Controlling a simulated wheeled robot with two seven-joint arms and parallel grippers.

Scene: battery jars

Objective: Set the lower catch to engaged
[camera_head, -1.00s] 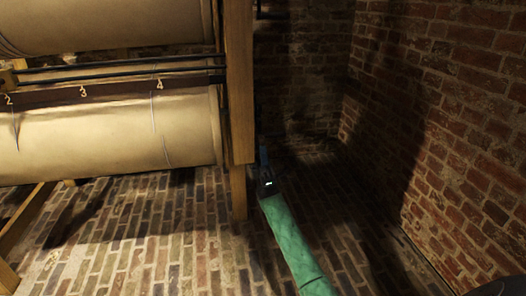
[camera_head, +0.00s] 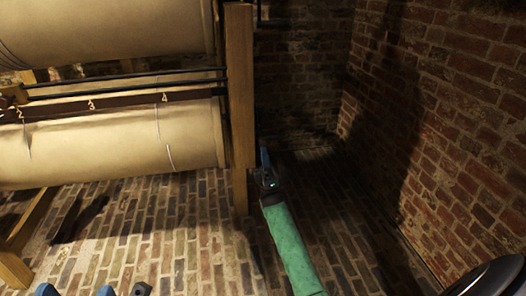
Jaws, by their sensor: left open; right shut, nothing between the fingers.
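My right gripper (camera_head: 264,158), on the green-sleeved arm, is shut and empty. It is small and dark, close to the right side of the wooden post (camera_head: 241,100); I cannot tell whether it touches anything. My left gripper (camera_head: 92,290) shows only as blue-grey tips at the bottom left edge. It is open, over the floor in the picture and well apart from the post. I cannot make out the lower catch; the area at the right side of the post is dark and partly hidden by the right gripper.
Two large cream rollers, an upper (camera_head: 100,28) and a lower one (camera_head: 110,145), lie left of the post. A dark rail (camera_head: 120,97) with small numbered marks runs between them. A brick wall (camera_head: 450,130) stands at right. The brick floor (camera_head: 150,230) is open.

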